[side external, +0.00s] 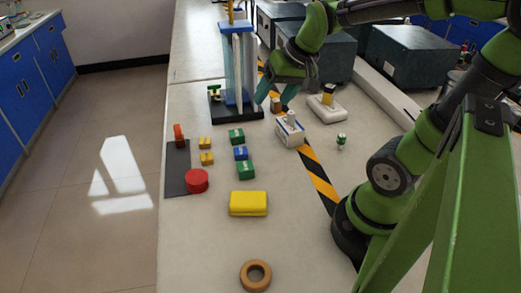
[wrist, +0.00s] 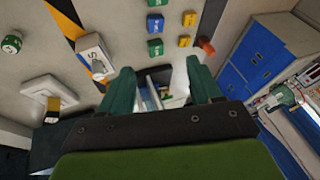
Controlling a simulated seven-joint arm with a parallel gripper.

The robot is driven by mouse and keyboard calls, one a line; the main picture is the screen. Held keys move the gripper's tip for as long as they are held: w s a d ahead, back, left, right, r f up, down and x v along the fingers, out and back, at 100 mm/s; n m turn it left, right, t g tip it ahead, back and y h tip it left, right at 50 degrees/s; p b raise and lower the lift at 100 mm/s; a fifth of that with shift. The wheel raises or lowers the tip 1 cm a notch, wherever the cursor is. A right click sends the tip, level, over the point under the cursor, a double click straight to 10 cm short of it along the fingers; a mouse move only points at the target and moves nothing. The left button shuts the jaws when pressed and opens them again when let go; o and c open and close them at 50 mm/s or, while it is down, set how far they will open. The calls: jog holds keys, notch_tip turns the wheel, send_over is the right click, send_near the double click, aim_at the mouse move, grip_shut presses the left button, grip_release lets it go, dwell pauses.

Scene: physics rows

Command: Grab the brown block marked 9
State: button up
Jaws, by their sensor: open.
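My gripper (side external: 275,98) is open, pointing down beside the tall rack in the side view. In the wrist view its two green fingers (wrist: 161,88) stand apart with no block seen held between them. A small brown block-like thing (side external: 276,105) shows between or just behind the fingers in the side view; I cannot tell its depth, and no 9 is readable. A red-orange block (side external: 179,135) stands upright at the end of a dark mat; it also shows in the wrist view (wrist: 206,46), with no readable mark.
Green, blue and yellow blocks (side external: 238,153) lie mid-table. The rack (side external: 238,62) stands close left of my gripper. A white device (side external: 290,132) and a white-based stand (side external: 327,108) are to the right. A red cylinder (side external: 196,180), yellow box (side external: 248,204) and wooden ring (side external: 255,275) lie nearer.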

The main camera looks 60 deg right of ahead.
jog(key=w+d+f+m+g, duration=0.1)
jog(key=w+d+f, duration=0.25)
jog(key=d, duration=0.65)
jog(key=n+h, duration=0.2)
jog(key=h, duration=0.1)
send_near(277, 101)
jog(key=shift+g+y, duration=0.3)
jog(key=x, duration=0.2)
jog(key=d+x, duration=0.1)
jog(key=x, duration=0.2)
jog(key=shift+s, duration=0.1)
jog(key=shift+w+x, duration=0.2)
jog(key=shift+x, duration=1.4)
jog(key=shift+w+x, duration=0.2)
jog(key=shift+x, duration=1.35)
jog(key=shift+a+r, duration=0.1)
jog(key=shift+a, duration=0.1)
jog(key=c, duration=1)
